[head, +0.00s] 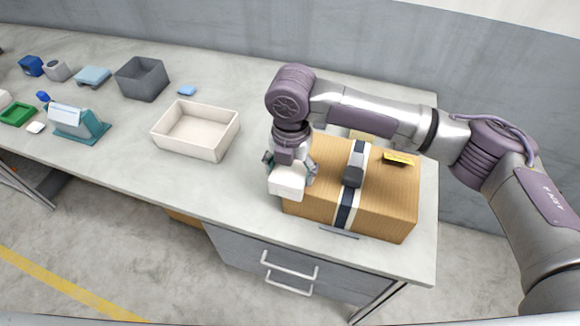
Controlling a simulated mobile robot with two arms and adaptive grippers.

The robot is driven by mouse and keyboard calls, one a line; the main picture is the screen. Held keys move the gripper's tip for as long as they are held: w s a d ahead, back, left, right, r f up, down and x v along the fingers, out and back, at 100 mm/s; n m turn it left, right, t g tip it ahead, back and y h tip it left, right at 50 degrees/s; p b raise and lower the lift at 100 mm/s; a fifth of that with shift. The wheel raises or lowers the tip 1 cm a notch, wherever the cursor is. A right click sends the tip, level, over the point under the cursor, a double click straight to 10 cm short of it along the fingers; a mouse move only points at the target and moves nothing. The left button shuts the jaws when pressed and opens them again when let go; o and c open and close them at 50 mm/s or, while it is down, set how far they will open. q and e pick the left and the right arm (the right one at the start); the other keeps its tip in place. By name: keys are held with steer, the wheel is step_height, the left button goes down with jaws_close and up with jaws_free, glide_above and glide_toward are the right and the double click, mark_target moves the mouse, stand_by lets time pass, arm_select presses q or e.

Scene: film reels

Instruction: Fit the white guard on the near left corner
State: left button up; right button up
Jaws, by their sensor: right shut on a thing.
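My right gripper (290,172) points down at the left end of a wooden case (390,203). It is shut on the white guard (287,184), a small pale block. The guard is at the near left corner of the case and hides that corner from view. I cannot tell whether the guard is seated on the corner or held just off it. A dark strap with white edges (345,205) and a dark buckle (352,177) runs over the case. My left gripper is not in view.
An open cream tray (197,152) stands left of the case, with bare table between them. A grey bin (142,78), a teal stand (85,130) and a green tray (17,115) are farther left. A yellow label (398,158) lies on the case top. The table's front edge is close.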

mark_target(290, 172)
steer(key=shift+f, duration=0.15)
steer(key=o, duration=1.1)
step_height(290, 172, up, 13)
steer(key=b, duration=0.2)
steer(key=shift+b, duration=0.3)
